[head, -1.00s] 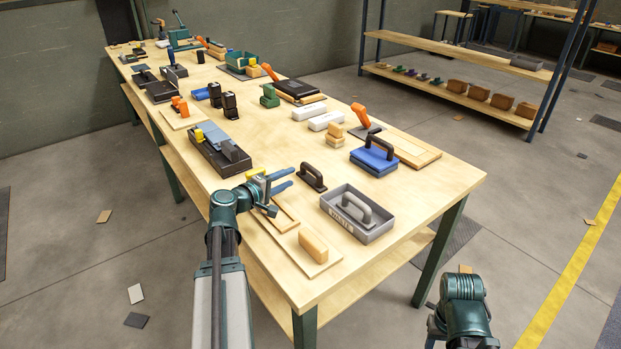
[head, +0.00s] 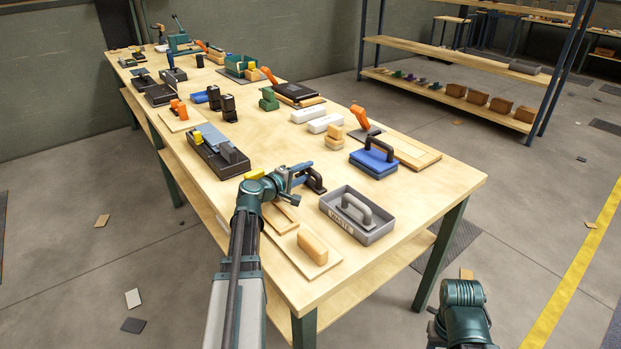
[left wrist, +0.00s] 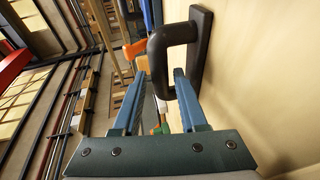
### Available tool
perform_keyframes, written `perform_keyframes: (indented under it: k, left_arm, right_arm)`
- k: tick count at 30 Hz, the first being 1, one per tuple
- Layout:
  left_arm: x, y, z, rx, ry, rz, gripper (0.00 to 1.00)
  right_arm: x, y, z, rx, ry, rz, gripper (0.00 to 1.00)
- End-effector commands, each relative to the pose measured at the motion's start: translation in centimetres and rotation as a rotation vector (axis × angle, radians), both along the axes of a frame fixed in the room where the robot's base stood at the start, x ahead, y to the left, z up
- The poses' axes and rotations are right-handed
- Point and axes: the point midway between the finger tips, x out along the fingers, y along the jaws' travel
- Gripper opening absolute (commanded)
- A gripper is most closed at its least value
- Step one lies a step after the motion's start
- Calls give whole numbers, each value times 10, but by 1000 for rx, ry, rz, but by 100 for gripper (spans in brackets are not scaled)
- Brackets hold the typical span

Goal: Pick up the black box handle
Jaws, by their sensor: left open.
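The black box handle (head: 317,184) is a dark handle on a flat base plate, resting on the workbench. In the head view it is partly hidden behind my left gripper (head: 304,174). In the left wrist view the handle (left wrist: 199,50) stands out from the wooden surface, and its grip bar (left wrist: 158,62) is in line with the gap between the two blue fingers of my left gripper (left wrist: 159,76). The fingers are apart, at the bar, and hold nothing. Whether either touches it I cannot tell. My right arm is at the lower right; its fingers do not show.
A grey tray (head: 330,207) with a grey-handled tool stands just right of the handle. A blue block with a black handle (head: 374,157) is behind it. A board with a wooden block (head: 312,246) lies at the front. A dark tray (head: 212,160) is to the left.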

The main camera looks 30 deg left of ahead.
Motion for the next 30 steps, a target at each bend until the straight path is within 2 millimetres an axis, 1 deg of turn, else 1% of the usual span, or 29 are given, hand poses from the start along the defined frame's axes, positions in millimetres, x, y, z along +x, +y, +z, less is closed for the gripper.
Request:
perform_keyframes:
  k: [5,9,11,13,19,23,24,26,30]
  left_arm:
    - [18,-5,-5,1,0,-1,42]
    - [39,-10,-9,0,0,-1,42]
    - [45,-12,-10,0,0,-2,42]
    - [49,-13,-11,0,0,-1,42]
    - [48,-13,-10,0,0,0,42]
    - [48,-13,-10,0,0,0,18]
    - [48,-13,-10,0,0,0,11]
    - [48,-13,-10,0,0,0,0]
    - [47,-13,-10,0,0,0,0]
  right_arm:
    - [0,0,-5,0,0,0,50]
    - [0,0,-9,0,0,0,50]
    - [0,0,-10,0,0,0,50]
    - [0,0,-11,0,0,0,50]
    - [0,0,-10,0,0,0,50]
    - [0,0,-10,0,0,0,50]
    - [0,0,-10,0,0,0,50]
    - [0,0,-10,0,0,0,50]
    - [0,0,-10,0,0,0,50]
